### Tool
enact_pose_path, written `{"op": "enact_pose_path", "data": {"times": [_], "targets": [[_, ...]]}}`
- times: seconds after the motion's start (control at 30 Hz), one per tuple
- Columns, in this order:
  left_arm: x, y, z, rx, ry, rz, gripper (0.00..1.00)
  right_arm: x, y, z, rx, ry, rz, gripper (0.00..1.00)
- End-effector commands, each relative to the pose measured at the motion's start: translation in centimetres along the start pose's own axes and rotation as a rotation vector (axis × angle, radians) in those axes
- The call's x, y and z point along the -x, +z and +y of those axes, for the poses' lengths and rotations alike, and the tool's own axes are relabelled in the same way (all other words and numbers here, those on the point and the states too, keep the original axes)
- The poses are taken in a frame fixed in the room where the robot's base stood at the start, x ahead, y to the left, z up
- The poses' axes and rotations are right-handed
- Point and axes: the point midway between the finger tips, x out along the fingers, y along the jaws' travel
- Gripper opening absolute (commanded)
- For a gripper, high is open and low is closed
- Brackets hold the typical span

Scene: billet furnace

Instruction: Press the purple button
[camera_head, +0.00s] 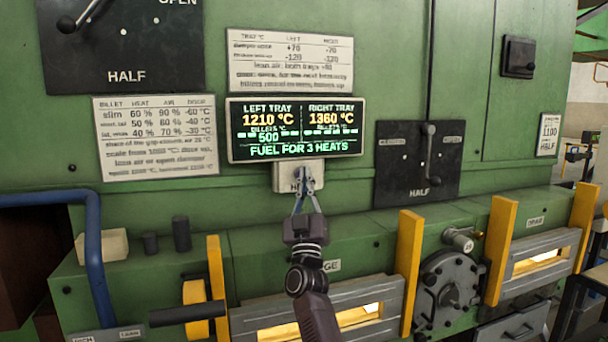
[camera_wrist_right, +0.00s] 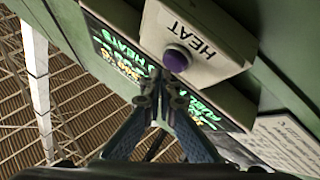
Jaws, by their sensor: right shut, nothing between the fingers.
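The purple button (camera_wrist_right: 179,57) sits on a pale box labelled HEAT (camera_wrist_right: 215,35), seen large in the right wrist view. In the head view that pale box (camera_head: 285,178) is fixed just below the display, and my gripper covers the button there. My right gripper (camera_head: 304,186) is shut and empty, with its fingertips at the front of the box. In the right wrist view the fingertips (camera_wrist_right: 172,80) overlap the button's edge; I cannot tell whether they touch it. My left gripper is not in view.
The lit display (camera_head: 296,130) reads LEFT TRAY 1210 °C, RIGHT TRAY 1360 °C and FUEL FOR 3 HEATS. A black lever panel (camera_head: 395,185) is to the right. Yellow posts (camera_head: 411,262) and a blue pipe (camera_head: 94,240) stand out from the furnace front below.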

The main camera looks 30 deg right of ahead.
Motion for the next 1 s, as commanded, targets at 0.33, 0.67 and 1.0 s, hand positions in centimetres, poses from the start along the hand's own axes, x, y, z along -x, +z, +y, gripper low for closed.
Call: {"op": "enact_pose_path", "data": {"times": [0.33,0.67,1.0], "targets": [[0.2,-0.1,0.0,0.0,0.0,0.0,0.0,1.2,0.7,-0.3,-0.004,-0.011,-0.014,0.0],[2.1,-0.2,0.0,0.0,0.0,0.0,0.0,2.1,-0.5,0.7,-0.002,-0.01,-0.013,0.0],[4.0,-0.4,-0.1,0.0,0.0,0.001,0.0,4.2,-2.1,2.4,-0.001,-0.007,-0.009,0.0]]}}
